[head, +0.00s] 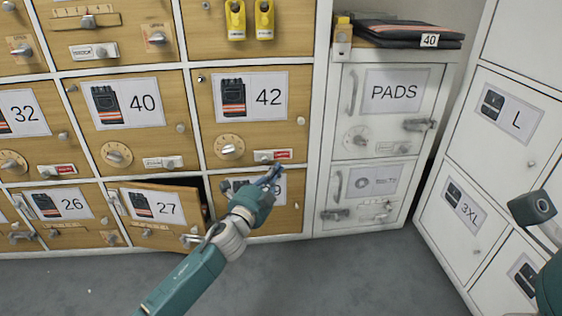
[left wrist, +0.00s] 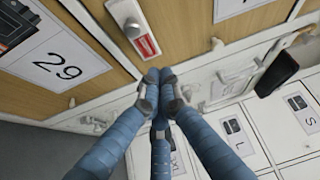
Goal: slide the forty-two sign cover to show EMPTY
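The locker door marked 42 (head: 288,122) is wood-coloured and closed in the head view. Its sign (head: 283,154), at the door's lower right, shows a red field with lettering too small to read. The light sliding cover with its knob (head: 264,157) sits at the sign's left end. The sign's red field also shows in the left wrist view (left wrist: 147,45). My left gripper (head: 275,172) is just below the sign, in front of the door below. In the left wrist view its blue fingertips (left wrist: 160,78) are together and empty, apart from the sign. My right gripper is out of view.
Door 27 (head: 158,208) stands slightly ajar beside my left arm. A dial (head: 230,147) sits left of the sign. White PADS locker (head: 395,90) stands to the right, with a dark folded garment (head: 408,32) on top. White lockers (head: 508,115) line the right side.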

